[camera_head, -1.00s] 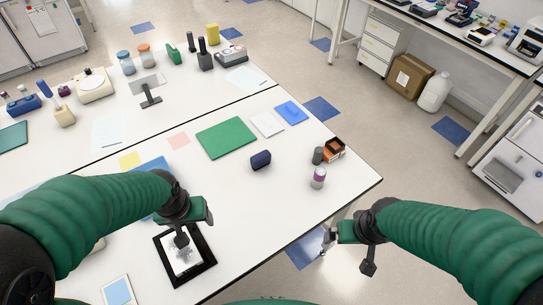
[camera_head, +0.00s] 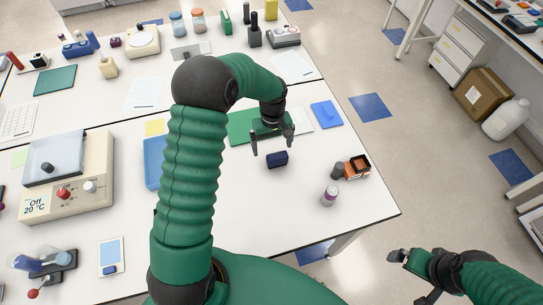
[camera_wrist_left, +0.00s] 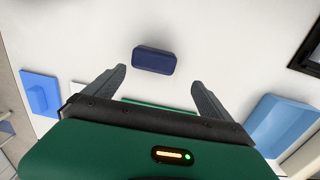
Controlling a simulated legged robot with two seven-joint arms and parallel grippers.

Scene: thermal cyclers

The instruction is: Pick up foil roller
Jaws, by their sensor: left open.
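The dark navy rounded block (camera_head: 277,159), which looks like the foil roller, lies on the white table near the green mat. In the left wrist view the block (camera_wrist_left: 153,60) is just beyond the gap between the fingertips. My left gripper (camera_head: 272,147) is open and empty, with its fingers spread to either side above the block. It also shows in the left wrist view (camera_wrist_left: 158,77). My right gripper (camera_head: 397,257) is off the table's right edge, at the lower right; I cannot tell whether its jaws are apart.
A purple-banded vial (camera_head: 330,194), a dark cylinder (camera_head: 338,171) and an orange-brown box (camera_head: 358,166) stand to the right. The green mat (camera_head: 240,128) and a blue pad (camera_head: 326,114) lie behind. A thermal cycler (camera_head: 68,185) is at left. The table around the block is clear.

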